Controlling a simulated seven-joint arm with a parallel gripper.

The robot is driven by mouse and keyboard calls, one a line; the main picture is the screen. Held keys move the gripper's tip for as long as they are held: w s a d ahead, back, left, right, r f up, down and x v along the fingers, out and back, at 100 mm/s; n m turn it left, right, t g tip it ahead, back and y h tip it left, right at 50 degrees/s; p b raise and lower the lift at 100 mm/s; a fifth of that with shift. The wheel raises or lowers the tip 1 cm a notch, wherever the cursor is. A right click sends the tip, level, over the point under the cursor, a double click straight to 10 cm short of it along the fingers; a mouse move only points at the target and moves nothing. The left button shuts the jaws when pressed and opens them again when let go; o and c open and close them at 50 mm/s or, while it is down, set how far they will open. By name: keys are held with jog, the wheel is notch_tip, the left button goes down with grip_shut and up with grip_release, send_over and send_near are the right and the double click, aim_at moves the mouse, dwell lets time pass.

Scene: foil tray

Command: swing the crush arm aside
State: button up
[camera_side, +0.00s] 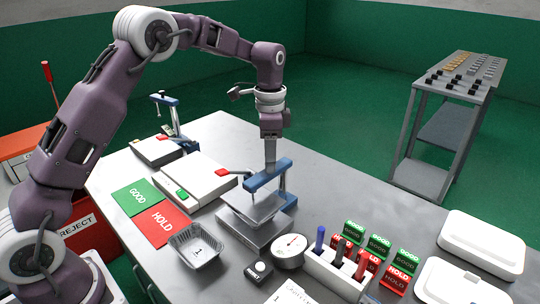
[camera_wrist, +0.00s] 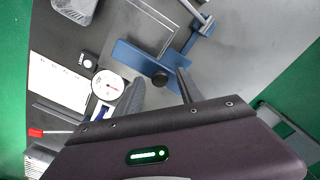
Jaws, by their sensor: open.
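The blue crush arm (camera_side: 268,175) stands on a post (camera_side: 283,182) at the back of a grey press base, reaching over a flat plate (camera_side: 255,206). In the wrist view the crush arm (camera_wrist: 135,60) carries a round black knob (camera_wrist: 160,78), and the plate shows only as a thin-edged outline. My gripper (camera_side: 270,166) points down at the crush arm from above. In the wrist view my gripper (camera_wrist: 160,90) is open, with one finger on each side of the knob. I cannot tell whether the fingers touch the arm. The foil tray (camera_side: 196,246) sits in front of the press, to its left.
A dial gauge (camera_side: 290,251) stands just in front of the press, near a small black button box (camera_side: 258,270). Markers in a holder (camera_side: 338,272) and GOOD and HOLD blocks are to the right. The table behind is clear.

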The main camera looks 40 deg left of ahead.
jog(key=shift+c, duration=0.3)
grip_shut()
dwell(1.1)
